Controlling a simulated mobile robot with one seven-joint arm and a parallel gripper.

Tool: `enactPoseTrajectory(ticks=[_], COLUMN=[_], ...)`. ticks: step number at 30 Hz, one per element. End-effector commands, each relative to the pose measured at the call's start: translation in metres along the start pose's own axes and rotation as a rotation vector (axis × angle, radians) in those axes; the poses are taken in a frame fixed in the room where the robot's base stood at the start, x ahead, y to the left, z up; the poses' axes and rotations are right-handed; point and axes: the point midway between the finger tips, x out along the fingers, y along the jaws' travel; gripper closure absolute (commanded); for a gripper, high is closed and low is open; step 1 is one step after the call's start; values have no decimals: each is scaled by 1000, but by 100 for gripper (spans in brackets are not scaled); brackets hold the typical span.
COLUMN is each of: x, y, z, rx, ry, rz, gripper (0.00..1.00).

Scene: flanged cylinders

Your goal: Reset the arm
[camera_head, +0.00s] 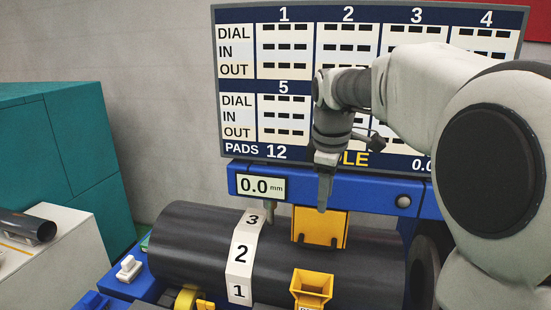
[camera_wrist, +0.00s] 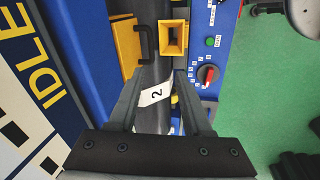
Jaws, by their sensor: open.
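My gripper (camera_head: 325,192) hangs pointing down in front of the blue beam, above the large dark cylinder (camera_head: 190,243). In the wrist view my gripper (camera_wrist: 160,76) has its two fingers apart with nothing held between them. The cylinder lies on its side in the blue machine, and a white band (camera_head: 241,254) numbered 1, 2 and 3 wraps part of it. The band's 2 shows between the fingers in the wrist view (camera_wrist: 156,94). My arm hides part of the board and the machine's right side.
A yellow hopper (camera_head: 312,288) and a yellow handled block (camera_head: 320,226) sit by the cylinder. A readout (camera_head: 261,188) shows 0.0 mm. A large board (camera_head: 236,90) stands behind. A small dark cylinder (camera_head: 28,227) lies at left. Green floor (camera_wrist: 262,90) is open beside the machine.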

Motion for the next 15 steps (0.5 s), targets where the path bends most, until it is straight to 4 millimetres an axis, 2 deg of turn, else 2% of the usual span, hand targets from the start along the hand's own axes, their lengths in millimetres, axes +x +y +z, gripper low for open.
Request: enactPoseTrajectory(ticks=[1, 6, 15], x=[-7, -20, -20], y=[-14, -58, -138], z=[6, 27, 65], rx=[56, 273, 654], ry=[11, 48, 138], rz=[17, 56, 105], gripper=[50, 50, 50])
